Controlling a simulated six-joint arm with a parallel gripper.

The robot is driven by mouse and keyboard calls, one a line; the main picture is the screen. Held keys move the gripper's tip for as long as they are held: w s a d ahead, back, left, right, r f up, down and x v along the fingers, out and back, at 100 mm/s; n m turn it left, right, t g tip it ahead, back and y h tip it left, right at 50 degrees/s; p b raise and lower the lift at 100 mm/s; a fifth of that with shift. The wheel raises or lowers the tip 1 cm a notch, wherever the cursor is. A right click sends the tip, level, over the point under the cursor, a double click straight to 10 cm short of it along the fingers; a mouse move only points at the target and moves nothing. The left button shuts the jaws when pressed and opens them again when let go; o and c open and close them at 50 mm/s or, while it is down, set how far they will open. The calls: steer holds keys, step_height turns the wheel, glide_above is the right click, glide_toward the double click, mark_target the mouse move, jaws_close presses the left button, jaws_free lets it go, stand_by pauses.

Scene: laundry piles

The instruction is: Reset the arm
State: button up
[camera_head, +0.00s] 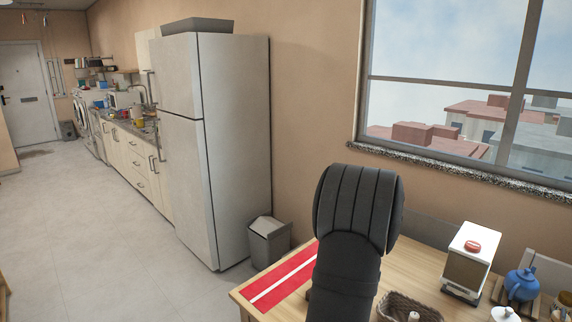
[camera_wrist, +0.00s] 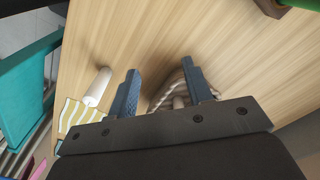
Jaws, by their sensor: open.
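My gripper (camera_wrist: 161,86) shows in the wrist view with its two blue-grey fingers apart. Nothing is held between the fingertips. A wicker basket (camera_wrist: 186,92) shows partly behind the right finger, over the wooden table (camera_wrist: 140,40). In the head view my dark arm stands up in front of the table (camera_head: 420,262), and the gripper itself cannot be seen there. The basket (camera_head: 408,306) is at the bottom edge of the head view, just right of my arm.
A red runner (camera_head: 275,285) lies on the table left of my arm. A white dispenser (camera_head: 468,262) and a blue teapot (camera_head: 522,285) stand to the right. A white cylinder (camera_wrist: 98,87) and striped cloth (camera_wrist: 78,113) lie left of the fingers. A fridge (camera_head: 232,140) and bin (camera_head: 268,243) stand behind.

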steer(key=s+f, duration=0.1)
steer(key=s, duration=0.6)
steer(key=shift+n, duration=0.3)
steer(key=f, duration=1)
steer(key=shift+w+a, duration=0.1)
steer(key=shift+w, duration=0.25)
steer(key=shift+r, duration=0.2)
